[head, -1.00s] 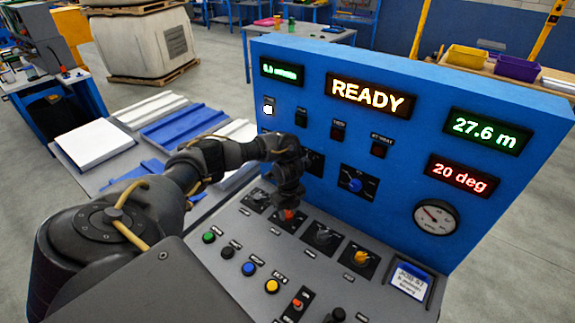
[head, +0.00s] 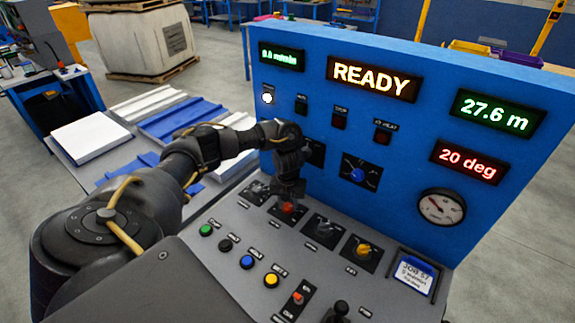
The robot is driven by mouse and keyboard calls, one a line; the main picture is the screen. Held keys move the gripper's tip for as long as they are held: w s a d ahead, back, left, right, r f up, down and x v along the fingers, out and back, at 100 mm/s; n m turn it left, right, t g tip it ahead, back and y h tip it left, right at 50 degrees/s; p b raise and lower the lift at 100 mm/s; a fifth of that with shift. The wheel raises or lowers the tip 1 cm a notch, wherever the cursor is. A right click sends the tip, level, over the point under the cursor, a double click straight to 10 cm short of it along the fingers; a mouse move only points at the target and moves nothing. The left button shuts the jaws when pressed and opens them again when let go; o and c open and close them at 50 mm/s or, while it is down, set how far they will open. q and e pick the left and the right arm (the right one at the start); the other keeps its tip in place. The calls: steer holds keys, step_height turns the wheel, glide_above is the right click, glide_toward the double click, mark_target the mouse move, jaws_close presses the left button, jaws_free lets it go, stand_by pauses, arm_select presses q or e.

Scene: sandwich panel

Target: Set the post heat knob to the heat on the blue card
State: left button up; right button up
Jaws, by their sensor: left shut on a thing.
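My left gripper (head: 288,193) points down at the sloped console and is shut on the red knob (head: 288,208), which is largely covered by the fingers. The knob labels are too small to read. A blue-edged card (head: 415,271) headed "JOB 57" stands at the console's right end; its smaller lines are not legible. My right gripper is not in view.
The upright blue panel (head: 400,125) rises close behind the gripper, with a blue knob (head: 357,173), a gauge (head: 441,206) and displays reading READY, 27.6 m and 20 deg. Several coloured buttons (head: 247,261) and a black stick (head: 340,309) lie nearer me.

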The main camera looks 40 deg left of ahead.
mark_target(288, 206)
arm_select(q)
steer(key=shift+m, duration=0.4)
steer(key=o, duration=1)
steer(key=shift+r, duration=0.1)
steer(key=shift+r+p, duration=1.3)
steer(key=shift+r, duration=4.05)
